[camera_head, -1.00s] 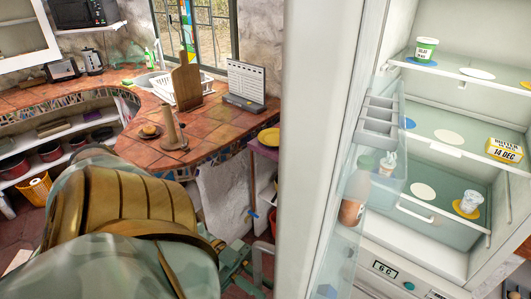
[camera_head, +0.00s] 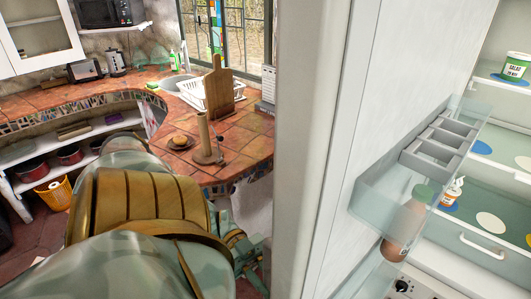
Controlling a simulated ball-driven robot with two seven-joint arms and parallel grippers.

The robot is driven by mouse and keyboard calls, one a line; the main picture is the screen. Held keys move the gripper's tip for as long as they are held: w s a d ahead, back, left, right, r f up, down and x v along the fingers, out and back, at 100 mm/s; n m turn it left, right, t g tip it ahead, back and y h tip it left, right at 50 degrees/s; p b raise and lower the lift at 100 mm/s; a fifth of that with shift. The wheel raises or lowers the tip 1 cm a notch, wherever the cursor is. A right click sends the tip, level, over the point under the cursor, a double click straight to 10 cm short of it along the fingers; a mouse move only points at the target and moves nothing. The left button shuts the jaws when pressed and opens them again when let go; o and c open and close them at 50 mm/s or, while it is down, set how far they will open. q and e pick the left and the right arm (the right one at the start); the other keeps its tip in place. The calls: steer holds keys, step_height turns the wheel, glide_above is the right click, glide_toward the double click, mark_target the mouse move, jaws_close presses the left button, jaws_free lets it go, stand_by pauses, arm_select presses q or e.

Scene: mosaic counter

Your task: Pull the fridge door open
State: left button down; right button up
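The fridge door (camera_head: 300,150) stands open, seen from its edge and inner side. Its inner side carries a clear shelf with a grey divided tray (camera_head: 437,140) and a brown bottle (camera_head: 404,232) lower down. The open fridge interior (camera_head: 470,185) shows at the right, with a green-labelled salad tub (camera_head: 514,68) on an upper shelf. My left arm reaches in from the left toward the outer side of the door. Its green gripper (camera_head: 258,262) is partly visible beside the door's left face; its fingertips are not clear. My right gripper is not in view.
A tiled counter (camera_head: 170,130) with a dish rack (camera_head: 205,97), a cutting board (camera_head: 217,88) and a paper towel holder (camera_head: 204,142) lies left of the door.

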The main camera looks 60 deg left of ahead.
arm_select(q)
steer(key=shift+a+f, duration=0.1)
steer(key=shift+a, duration=0.15)
steer(key=c, duration=1.5)
jaws_free()
steer(key=shift+o, duration=0.2)
steer(key=s+a+b, duration=0.2)
steer(key=a+b, duration=0.2)
steer(key=a, duration=1.2)
steer(key=shift+s, duration=0.4)
